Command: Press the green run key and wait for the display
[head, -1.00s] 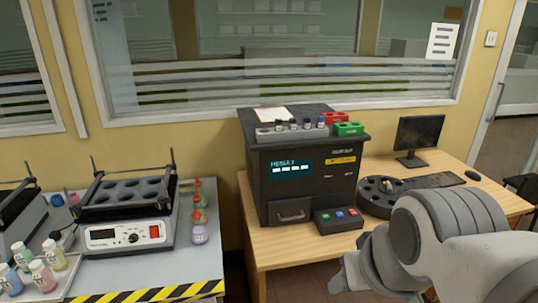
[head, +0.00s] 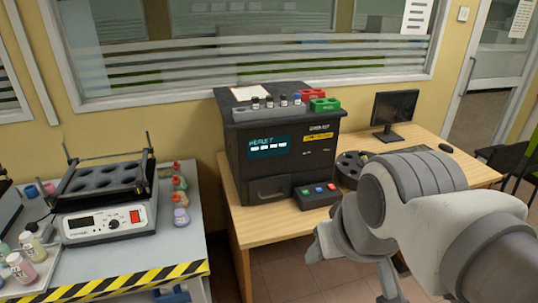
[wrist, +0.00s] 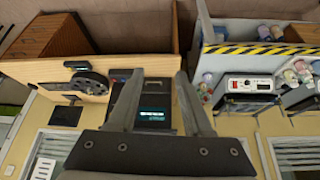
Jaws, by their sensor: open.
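The black analyser (head: 285,140) stands on the wooden table, and its lit display (head: 268,147) shows a line of text like "RESULT" over a row of pale blocks.
A vial rack (head: 268,110), a red rack (head: 310,94) and a green rack (head: 325,104) sit on the analyser. A dark round carousel (head: 349,165) and a monitor (head: 394,110) stand to the right. A grey bench (head: 120,255) with a heater block (head: 105,210) stands left, across a gap.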

